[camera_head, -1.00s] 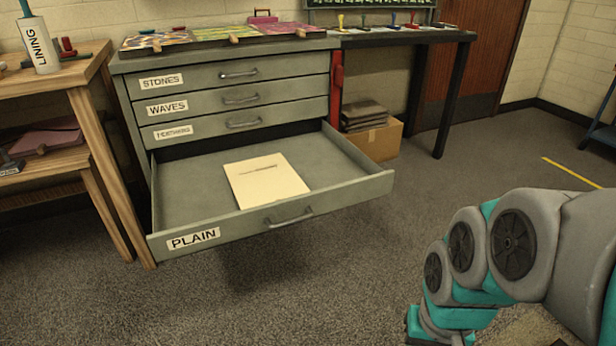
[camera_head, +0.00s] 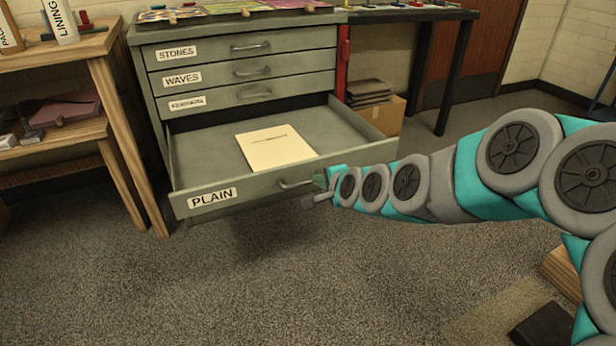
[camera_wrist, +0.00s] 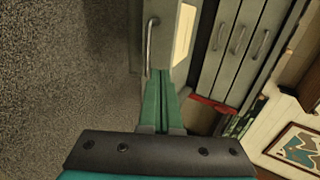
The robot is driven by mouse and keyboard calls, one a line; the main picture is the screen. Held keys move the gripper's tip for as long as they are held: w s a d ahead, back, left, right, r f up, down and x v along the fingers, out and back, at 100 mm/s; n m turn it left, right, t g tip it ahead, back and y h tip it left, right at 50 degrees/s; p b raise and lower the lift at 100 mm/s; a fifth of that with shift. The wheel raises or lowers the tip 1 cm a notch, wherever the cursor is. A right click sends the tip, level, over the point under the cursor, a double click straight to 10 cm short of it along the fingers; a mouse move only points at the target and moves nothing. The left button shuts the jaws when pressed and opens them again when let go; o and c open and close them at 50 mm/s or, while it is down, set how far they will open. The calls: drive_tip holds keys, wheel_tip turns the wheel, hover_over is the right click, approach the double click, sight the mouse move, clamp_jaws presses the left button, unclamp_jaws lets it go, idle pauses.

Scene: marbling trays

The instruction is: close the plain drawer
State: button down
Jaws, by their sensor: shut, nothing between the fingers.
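The plain drawer (camera_head: 350,158) is the bottom drawer of a grey-green cabinet and stands pulled far out, with a cream sheet of paper (camera_head: 276,147) lying in it. Its front bears a PLAIN label and a bar handle (camera_head: 297,184), which also shows in the wrist view (camera_wrist: 150,46). My gripper (camera_head: 318,190) is at the drawer front, by the right end of the handle. In the wrist view its fingers (camera_wrist: 164,75) are together and empty, pointing at the drawer front beside the handle. I cannot tell whether they touch it.
The STONES, WAVES and another labelled drawer (camera_head: 240,95) above are shut. A wooden shelf table (camera_head: 125,150) stands close on the left. A cardboard box (camera_head: 386,115) with dark stacked items sits right of the cabinet.

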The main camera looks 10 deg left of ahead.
approach(295, 168)
wheel_tip(295, 168, down, 4)
drive_tip(key=w, duration=0.2)
drive_tip(key=shift+w+a+r+p, duration=0.15)
drive_tip(key=shift+w+a+r, duration=0.05)
drive_tip(key=shift+w+a, duration=0.25)
drive_tip(key=shift+w+a+r+p, duration=0.2)
drive_tip(key=shift+w+a, duration=0.15)
drive_tip(key=shift+a, duration=0.2)
drive_tip(key=shift+w+a+f, duration=0.1)
drive_tip(key=shift+w+a, duration=0.25)
drive_tip(key=shift+w, duration=0.2)
